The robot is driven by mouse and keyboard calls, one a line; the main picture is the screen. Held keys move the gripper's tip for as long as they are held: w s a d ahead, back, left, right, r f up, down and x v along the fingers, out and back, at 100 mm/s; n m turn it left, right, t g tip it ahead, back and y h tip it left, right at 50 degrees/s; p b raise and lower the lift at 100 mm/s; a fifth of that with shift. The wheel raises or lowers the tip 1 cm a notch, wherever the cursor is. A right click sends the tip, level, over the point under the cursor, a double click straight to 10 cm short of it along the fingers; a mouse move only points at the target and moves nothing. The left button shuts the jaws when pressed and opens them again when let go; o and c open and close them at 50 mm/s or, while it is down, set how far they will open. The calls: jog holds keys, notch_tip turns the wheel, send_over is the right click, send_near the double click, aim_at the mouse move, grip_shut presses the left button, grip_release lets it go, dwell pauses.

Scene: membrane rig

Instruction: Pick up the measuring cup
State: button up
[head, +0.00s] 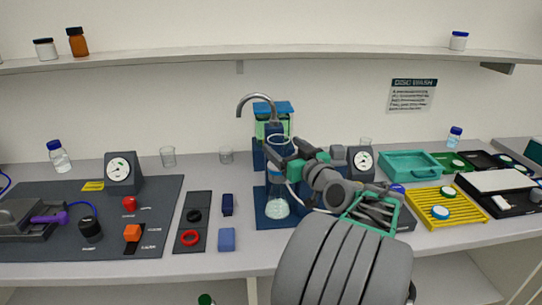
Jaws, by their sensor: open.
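I cannot tell which is the measuring cup, as no markings are readable. My gripper (279,153) is open, with dark and green fingers, in front of the glass filter flask assembly. I see nothing held between the fingers. It is right of the two left cups and appears apart from them. My arm hides part of the bench behind it.
A flask (277,208) stands on a blue base under the gripper, close to a curved tap (257,98). A gauge box (122,172) and dark mat are at left. A teal tray (408,165) and yellow rack (447,212) are at right. The shelf (190,58) runs above.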

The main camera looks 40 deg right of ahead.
aim_at(274, 138)
jog(key=p+x, duration=0.2)
jog(key=x, duration=0.5)
jog(key=shift+d+f+p, duration=0.1)
jog(key=shift+p, duration=0.25)
jog(key=shift+s, duration=0.1)
jog(key=c, duration=1.5)
jog(key=shift+o, duration=0.2)
